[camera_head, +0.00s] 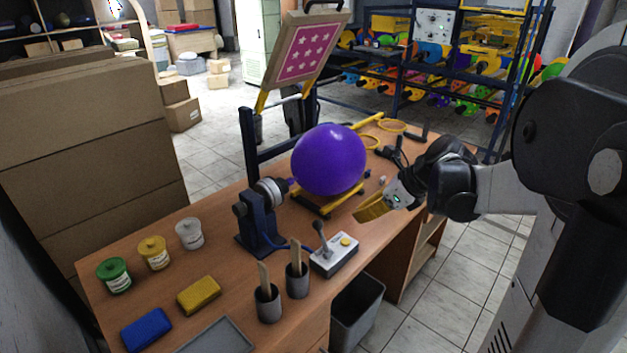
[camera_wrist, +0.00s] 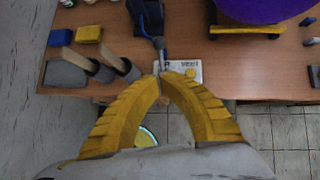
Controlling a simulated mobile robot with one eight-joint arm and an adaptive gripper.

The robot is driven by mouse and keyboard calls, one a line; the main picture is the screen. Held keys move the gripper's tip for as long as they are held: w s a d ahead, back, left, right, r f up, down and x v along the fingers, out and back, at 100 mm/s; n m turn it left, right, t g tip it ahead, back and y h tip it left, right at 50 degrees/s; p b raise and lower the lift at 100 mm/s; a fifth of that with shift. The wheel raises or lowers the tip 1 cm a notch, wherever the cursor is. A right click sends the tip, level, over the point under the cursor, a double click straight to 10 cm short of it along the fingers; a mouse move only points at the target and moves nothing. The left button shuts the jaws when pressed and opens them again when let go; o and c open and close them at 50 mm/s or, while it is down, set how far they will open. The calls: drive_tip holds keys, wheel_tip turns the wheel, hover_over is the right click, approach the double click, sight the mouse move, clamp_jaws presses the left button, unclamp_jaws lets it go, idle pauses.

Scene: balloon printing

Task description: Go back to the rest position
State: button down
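My gripper (camera_head: 368,212) is above the front edge of the workbench, in front of and to the right of the purple balloon (camera_head: 328,160). In the wrist view its yellow fingertips (camera_wrist: 161,76) come together, and nothing shows held between them. The balloon is inflated and sits at the nozzle of the dark blue stand (camera_head: 258,222), over a yellow cradle (camera_head: 322,202). The balloon (camera_wrist: 248,9) also shows at the top of the wrist view. The control box (camera_head: 334,256) with a lever and yellow button lies below and left of my gripper.
The raised frame with a pink star screen (camera_head: 304,52) stands behind the balloon. Paint jars (camera_head: 154,253), sponges (camera_head: 199,296) and two cups (camera_head: 297,281) with wooden sticks are on the bench's left part. A grey bin (camera_head: 357,311) stands below the front edge. Floor at right is clear.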

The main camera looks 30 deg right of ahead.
drive_tip(key=s+a+n+h+b, duration=0.1)
drive_tip(key=s+a+n, duration=0.5)
drive_tip(key=n, duration=0.9)
drive_tip(key=s+a+n+h+b, duration=0.2)
drive_tip(key=s+a+n, duration=0.5)
drive_tip(key=a+n, duration=0.6)
drive_tip(key=shift+s+f+n+t+h, duration=0.35)
drive_tip(key=shift+n+h, duration=0.25)
drive_tip(key=shift+n, duration=0.3)
